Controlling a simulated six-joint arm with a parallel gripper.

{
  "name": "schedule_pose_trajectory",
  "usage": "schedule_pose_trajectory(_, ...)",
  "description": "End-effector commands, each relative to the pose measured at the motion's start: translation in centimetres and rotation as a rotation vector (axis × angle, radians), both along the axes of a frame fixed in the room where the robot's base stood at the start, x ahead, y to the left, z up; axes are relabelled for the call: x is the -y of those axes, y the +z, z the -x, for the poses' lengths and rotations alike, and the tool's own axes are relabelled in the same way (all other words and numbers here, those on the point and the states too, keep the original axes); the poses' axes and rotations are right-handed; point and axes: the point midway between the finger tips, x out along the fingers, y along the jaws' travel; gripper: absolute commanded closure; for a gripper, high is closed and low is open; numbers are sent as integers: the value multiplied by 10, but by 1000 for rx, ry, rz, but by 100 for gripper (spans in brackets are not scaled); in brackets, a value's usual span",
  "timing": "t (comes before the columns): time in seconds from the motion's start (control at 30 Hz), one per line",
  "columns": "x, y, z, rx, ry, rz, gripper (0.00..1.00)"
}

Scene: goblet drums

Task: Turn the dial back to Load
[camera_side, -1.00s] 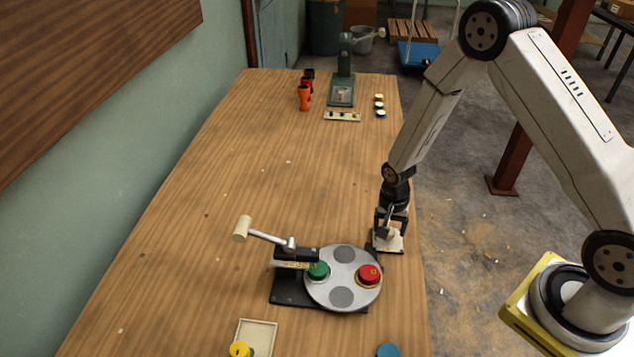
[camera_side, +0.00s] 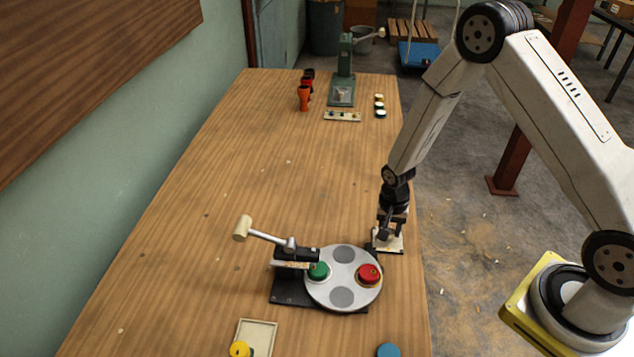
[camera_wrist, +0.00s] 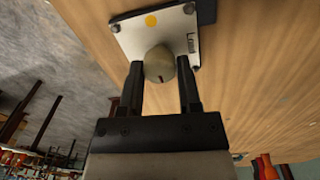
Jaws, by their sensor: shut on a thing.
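The dial is a cream knob (camera_wrist: 157,63) on a white plate (camera_wrist: 127,36) with a screw at its corners. The plate lies at the table's right edge in the side view (camera_side: 396,246). The word Load (camera_wrist: 190,43) is printed right of the knob in the wrist view, and an orange dot (camera_wrist: 151,21) lies above it. A red mark on the knob shows at its lower side, not towards Load. My gripper (camera_wrist: 161,76) has one finger on each side of the knob and is shut on it. It also shows in the side view (camera_side: 388,234), where it hides most of the knob.
A grey turntable (camera_side: 343,256) with a green drum part (camera_side: 318,271) and a red one (camera_side: 369,274) stands close by, left of the plate. A mallet-like lever (camera_side: 262,237) reaches left from it. A green press (camera_side: 342,85) stands far back. The middle table is clear.

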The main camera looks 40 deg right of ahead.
Motion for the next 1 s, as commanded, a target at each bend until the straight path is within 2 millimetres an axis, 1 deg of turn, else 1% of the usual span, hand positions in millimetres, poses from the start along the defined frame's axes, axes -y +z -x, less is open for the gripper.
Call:
schedule_pose_trajectory(0.17, 0, 0, 0, -1, 51, 0, 100)
schedule_pose_trajectory(0.37, -1, 0, 0, -2, 162, 0, 100)
schedule_pose_trajectory(0.57, -1, 0, 0, -2, 325, 0, 100)
schedule_pose_trajectory(1.0, -2, 0, 1, -3, 742, -1, 100)
